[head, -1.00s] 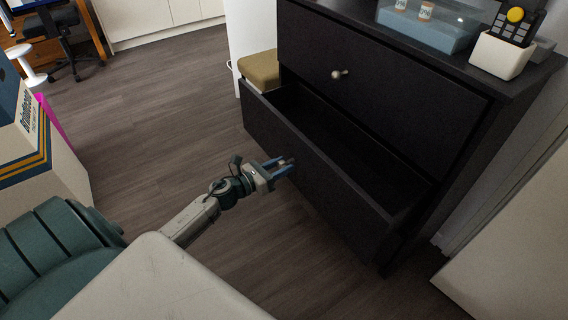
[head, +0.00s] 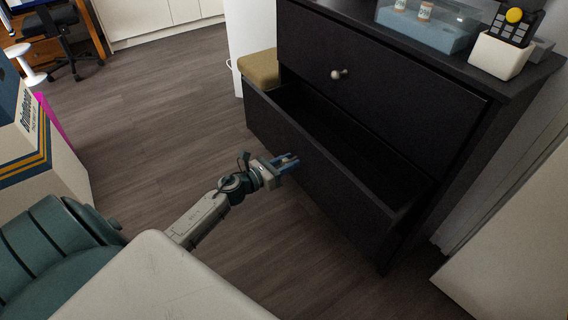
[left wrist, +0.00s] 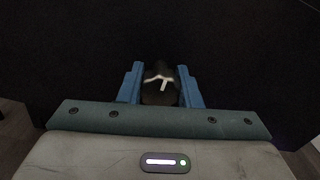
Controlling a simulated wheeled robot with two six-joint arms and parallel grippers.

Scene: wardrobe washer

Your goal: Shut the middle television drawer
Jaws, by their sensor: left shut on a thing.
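The black television cabinet's drawer (head: 335,188) stands partly open below a closed upper drawer, and its inside looks dark and empty in the head view. My left gripper (head: 291,161) is at the outer face of the open drawer's front. In the left wrist view its two blue fingers (left wrist: 161,88) are shut on a dark rounded knob (left wrist: 159,93) with a bright highlight. The dark drawer front (left wrist: 160,35) fills the background there. The knob is mostly hidden by the fingers in the head view. My right gripper is not in view.
The closed upper drawer (head: 390,95) has a round metal knob (head: 338,75). A clear blue box (head: 425,30) and a white pot (head: 500,55) stand on top. A tan-cushioned stool (head: 260,68) is just behind the open drawer. The wood floor (head: 160,120) to the left is clear.

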